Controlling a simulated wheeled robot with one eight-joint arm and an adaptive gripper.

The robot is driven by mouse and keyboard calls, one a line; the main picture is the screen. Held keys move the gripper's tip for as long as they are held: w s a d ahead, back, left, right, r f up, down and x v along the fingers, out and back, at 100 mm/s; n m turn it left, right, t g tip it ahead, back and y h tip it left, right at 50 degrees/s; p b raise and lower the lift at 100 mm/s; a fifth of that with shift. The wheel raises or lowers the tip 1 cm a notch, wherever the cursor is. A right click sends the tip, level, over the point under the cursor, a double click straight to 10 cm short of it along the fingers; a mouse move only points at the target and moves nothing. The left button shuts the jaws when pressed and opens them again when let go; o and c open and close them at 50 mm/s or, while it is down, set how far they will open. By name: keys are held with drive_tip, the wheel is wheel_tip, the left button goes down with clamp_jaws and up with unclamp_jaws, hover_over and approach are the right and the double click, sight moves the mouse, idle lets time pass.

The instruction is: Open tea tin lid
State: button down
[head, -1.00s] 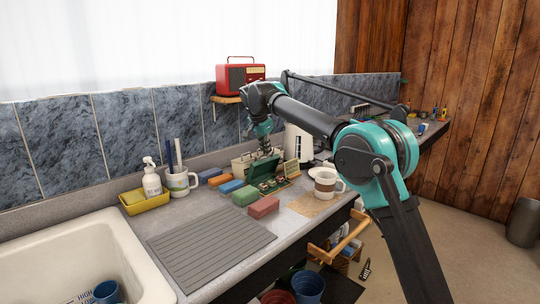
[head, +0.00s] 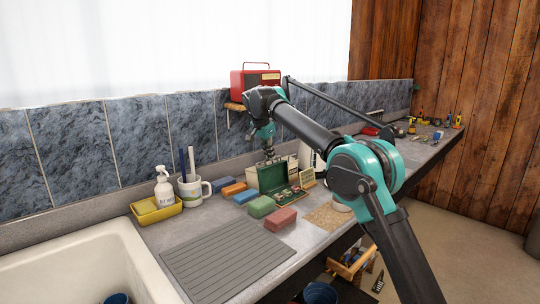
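The tea tin is most likely the green box (head: 272,178) on the counter, right of the sponges. Its green lid stands about upright at the back, and small items show in the low tray in front of it. My gripper (head: 269,156) points down from above, right at the lid's top edge. The fingers are too small to tell whether they are apart or touch the lid.
Green (head: 261,206) and red (head: 281,219) blocks lie in front of the box. A white mug (head: 193,190) and yellow caddy (head: 157,211) stand left, near the sink (head: 90,265). A red radio (head: 255,80) sits on a shelf behind. The ribbed drainboard (head: 225,262) is clear.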

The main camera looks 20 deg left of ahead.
drive_tip(key=c, duration=1.7)
unclamp_jaws()
drive_tip(key=shift+c, duration=0.2)
drive_tip(key=v, duration=0.7)
drive_tip(key=shift+r, duration=0.25)
drive_tip(key=shift+s, duration=0.15)
